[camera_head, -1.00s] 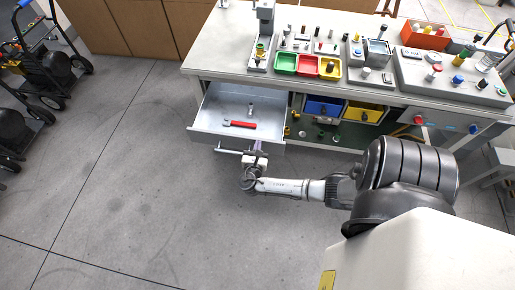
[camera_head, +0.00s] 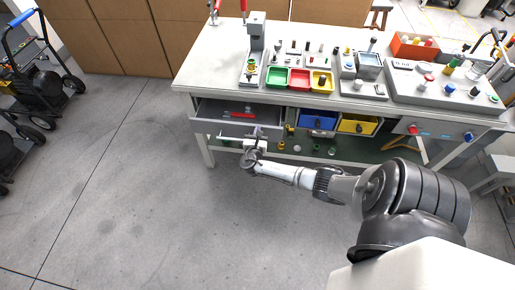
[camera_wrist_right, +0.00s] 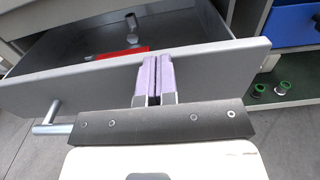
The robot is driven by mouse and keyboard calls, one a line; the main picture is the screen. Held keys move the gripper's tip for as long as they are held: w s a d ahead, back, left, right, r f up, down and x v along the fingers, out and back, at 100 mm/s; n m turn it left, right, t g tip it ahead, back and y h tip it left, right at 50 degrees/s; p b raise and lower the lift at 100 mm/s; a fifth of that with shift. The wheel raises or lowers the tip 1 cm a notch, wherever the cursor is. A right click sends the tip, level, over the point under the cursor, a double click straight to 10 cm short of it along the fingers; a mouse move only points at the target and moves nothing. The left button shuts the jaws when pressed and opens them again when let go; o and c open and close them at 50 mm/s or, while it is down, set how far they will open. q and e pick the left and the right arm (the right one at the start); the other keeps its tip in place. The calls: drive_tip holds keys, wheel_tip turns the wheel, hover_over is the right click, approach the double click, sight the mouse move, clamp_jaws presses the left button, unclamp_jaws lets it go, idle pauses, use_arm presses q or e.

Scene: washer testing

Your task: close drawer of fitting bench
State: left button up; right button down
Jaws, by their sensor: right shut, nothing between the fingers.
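The fitting bench (camera_head: 200,72) has a grey drawer (camera_head: 215,126) at its left end, now only partly out. In the right wrist view the drawer front (camera_wrist_right: 100,82) spans the picture, and a bar handle (camera_wrist_right: 48,122) shows at its left. A red-handled tool (camera_head: 240,113) lies inside the drawer; it also shows in the right wrist view (camera_wrist_right: 122,53). My right gripper (camera_head: 259,132) is shut and empty, its purple fingertips (camera_wrist_right: 155,80) held together against or right at the drawer front. My left gripper is not in view.
Blue (camera_head: 318,120) and yellow (camera_head: 358,124) bins sit under the benchtop, right of the drawer. Green, red and yellow trays and test devices stand on top. Wheeled carts (camera_head: 40,90) stand at the far left. The floor (camera_head: 130,190) before the bench is clear.

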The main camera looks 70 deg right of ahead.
drive_tip(key=b+x, duration=0.4)
drive_tip(key=x, duration=0.7)
drive_tip(key=shift+w+d, duration=0.1)
drive_tip(key=shift+d, duration=0.05)
drive_tip(key=shift+f, duration=0.2)
